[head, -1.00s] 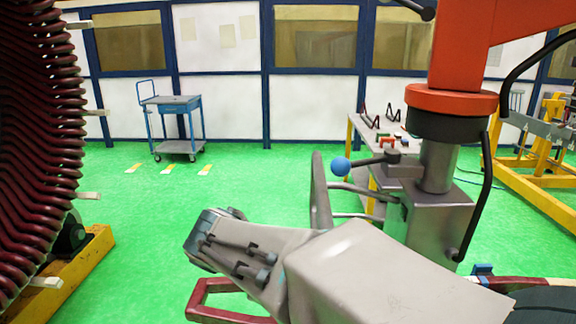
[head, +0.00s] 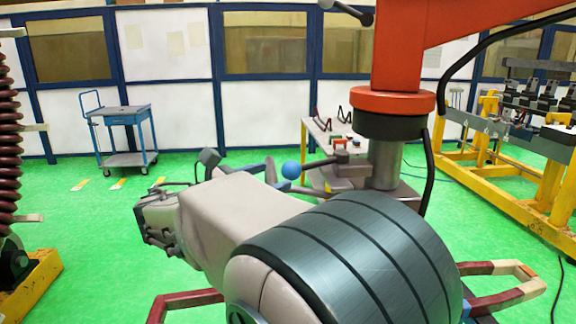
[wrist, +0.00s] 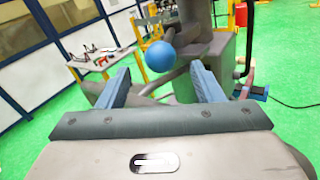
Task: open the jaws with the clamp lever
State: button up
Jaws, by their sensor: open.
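The clamp lever is a dark rod ending in a blue ball knob (head: 291,169), on the grey clamp under the red-orange hoist arm. In the wrist view the knob (wrist: 160,56) appears centred between my fingertips, beyond them. My gripper (wrist: 160,70) is open and empty, its two blue-grey fingers spread either side of the knob. I cannot tell the exact gap to the knob. In the head view my gripper (head: 240,166) is left of the knob, partly behind my arm. The grey clamp body (wrist: 209,78) shows beyond my fingers. The clamp's jaws are mostly hidden behind my arm.
A maroon and cream coil loop (head: 515,283) sticks out both sides below my arm. A workbench (head: 312,150) stands behind the clamp. A yellow frame (head: 480,165) is at right, the stator (head: 10,130) at far left.

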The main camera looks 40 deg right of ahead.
aim_at(298, 167)
jog(key=d, duration=0.6)
jog(key=w+d, duration=0.1)
jog(key=d, duration=0.2)
jog(key=shift+p, duration=0.4)
grip_shut()
